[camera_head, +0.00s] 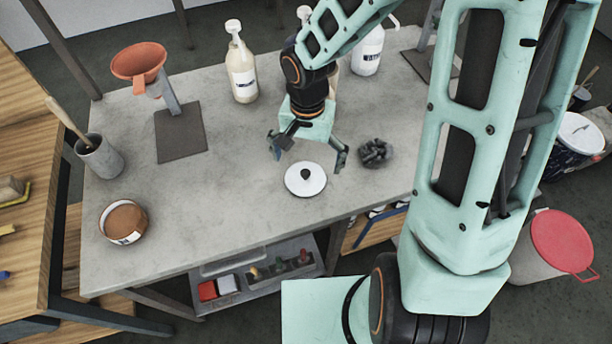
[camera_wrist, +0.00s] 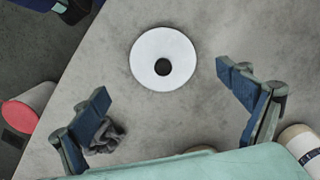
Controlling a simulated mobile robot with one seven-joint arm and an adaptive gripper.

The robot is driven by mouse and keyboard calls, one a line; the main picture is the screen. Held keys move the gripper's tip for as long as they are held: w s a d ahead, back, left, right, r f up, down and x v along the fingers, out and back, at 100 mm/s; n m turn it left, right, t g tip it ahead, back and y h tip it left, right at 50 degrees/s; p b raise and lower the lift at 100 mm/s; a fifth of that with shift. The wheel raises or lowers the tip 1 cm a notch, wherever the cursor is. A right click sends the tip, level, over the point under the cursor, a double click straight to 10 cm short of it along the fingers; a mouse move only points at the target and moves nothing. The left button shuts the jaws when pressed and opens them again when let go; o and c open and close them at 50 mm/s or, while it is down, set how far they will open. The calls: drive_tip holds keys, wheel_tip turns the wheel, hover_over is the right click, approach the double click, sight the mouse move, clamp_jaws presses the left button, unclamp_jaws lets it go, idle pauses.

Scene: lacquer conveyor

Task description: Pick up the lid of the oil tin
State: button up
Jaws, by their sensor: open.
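The lid (camera_head: 305,181) is a white disc with a black knob in its middle. It lies flat on the grey table near the front edge. In the wrist view the lid (camera_wrist: 163,57) lies beyond my fingertips, centred between them from side to side. My gripper (camera_head: 308,150) is open and empty, above the table and just behind the lid in the head view. Its two blue-padded fingers also show wide apart in the wrist view (camera_wrist: 172,88). Nothing is between the fingers. I cannot pick out the oil tin for certain.
Pump bottles (camera_head: 242,70) stand at the back. An orange funnel on a stand (camera_head: 140,63), a grey pot (camera_head: 100,157) and a brown-filled bowl (camera_head: 123,222) are at left. The table left of the lid is clear.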

sight(306, 173)
drive_tip(key=shift+w+a+f, duration=0.1)
drive_tip(key=shift+f, duration=1.3)
drive_tip(key=shift+w+a+f, duration=0.1)
drive_tip(key=shift+f, duration=1.3)
drive_tip(key=shift+c, duration=0.2)
drive_tip(key=shift+s, duration=0.1)
drive_tip(key=c, duration=1.3)
drive_tip(key=shift+s, duration=0.1)
drive_tip(key=c, duration=0.3)
